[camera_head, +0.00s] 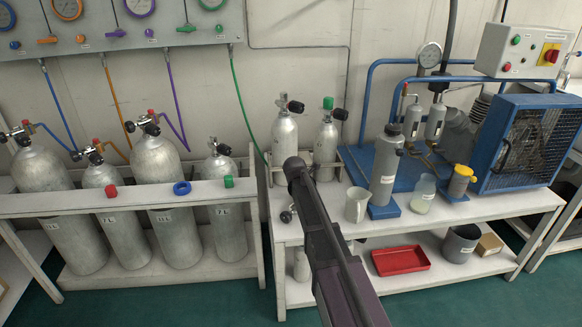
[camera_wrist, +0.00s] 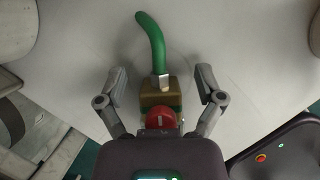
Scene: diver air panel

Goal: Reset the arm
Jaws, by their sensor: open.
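My gripper (camera_wrist: 160,72) shows in the wrist view with its two fingers spread wide, one on each side of a brass fitting (camera_wrist: 158,95). A green hose (camera_wrist: 152,42) rises from the fitting through a silver collar. A round red knob (camera_wrist: 160,119) sits at its near end. Clear gaps show between the fingers and the fitting, so the gripper is open and holds nothing. In the head view my dark arm reaches up from the bottom middle, and my gripper cannot be made out there.
A white rack (camera_head: 130,201) holds several grey cylinders at left, below a gauge panel (camera_head: 110,22). A white bench (camera_head: 455,213) at right carries a blue-framed compressor (camera_head: 525,145), a white mug (camera_head: 356,205) and bottles. A red tray (camera_head: 400,260) lies on its lower shelf.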

